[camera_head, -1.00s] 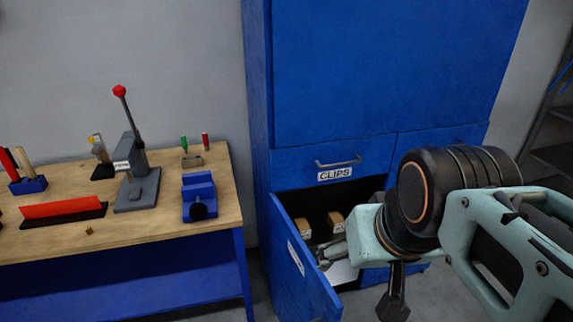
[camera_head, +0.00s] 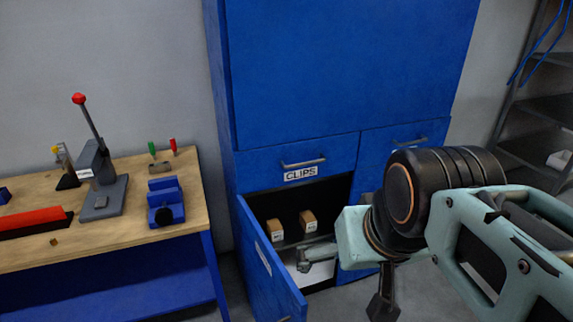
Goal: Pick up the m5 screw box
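Two small brown boxes with white labels stand inside the open lower cabinet compartment, a left one (camera_head: 275,230) and a right one (camera_head: 307,221). Their labels are too small to read, so I cannot tell which, if either, is the m5 screw box. A dark part that looks like my gripper (camera_head: 383,296) hangs below my arm, right of the compartment and apart from the boxes. My arm hides much of it, and whether its fingers are open or shut does not show.
The blue cabinet (camera_head: 340,75) has its lower left door (camera_head: 268,268) swung open toward me. A drawer labelled CLIPS (camera_head: 300,166) is shut above. A grey object (camera_head: 316,253) lies before the boxes. A workbench (camera_head: 130,225) with tools stands left; shelves (camera_head: 545,108) stand right.

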